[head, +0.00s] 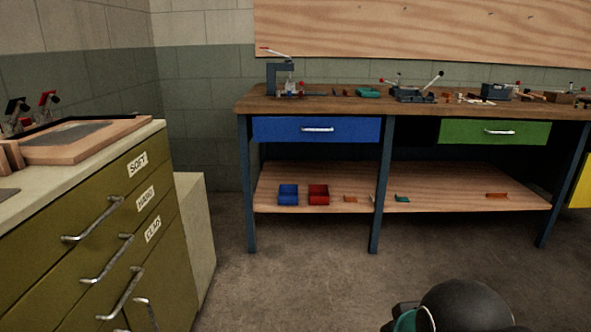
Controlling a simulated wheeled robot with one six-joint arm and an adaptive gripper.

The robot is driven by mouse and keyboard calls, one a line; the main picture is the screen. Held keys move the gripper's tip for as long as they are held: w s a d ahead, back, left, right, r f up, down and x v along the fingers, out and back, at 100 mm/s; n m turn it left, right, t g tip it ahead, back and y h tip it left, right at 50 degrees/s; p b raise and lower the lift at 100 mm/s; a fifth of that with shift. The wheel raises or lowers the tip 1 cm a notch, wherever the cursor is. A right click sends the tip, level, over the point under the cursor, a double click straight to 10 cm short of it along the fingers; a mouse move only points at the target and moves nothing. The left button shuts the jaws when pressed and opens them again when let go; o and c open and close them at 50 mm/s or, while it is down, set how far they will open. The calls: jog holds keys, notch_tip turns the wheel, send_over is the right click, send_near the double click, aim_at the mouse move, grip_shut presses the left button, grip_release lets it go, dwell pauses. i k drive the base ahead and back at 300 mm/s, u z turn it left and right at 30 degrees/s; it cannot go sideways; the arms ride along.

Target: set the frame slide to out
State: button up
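No part that I can clearly tell as the frame slide shows in the head view. A light wooden board (110,148) with a dark grey sheet (75,132) on it lies on the olive cabinet at left. Red-and-black clamp-like parts (47,98) stand behind it at the far left, partly cut off. A dark rounded part of my own arm shows at the bottom right. The fingers of my gripper are not in view.
The olive cabinet (95,215) has drawers with metal handles and labels. A workbench (240,103) at the back holds tools, with a blue drawer (290,131), a green drawer (470,133), and blue (288,194) and red (318,194) bins below. The floor (290,275) between is clear.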

aim_at(293, 87)
jog(key=z, duration=0.05)
jog(key=i, duration=1.1)
jog(key=z, duration=0.05)
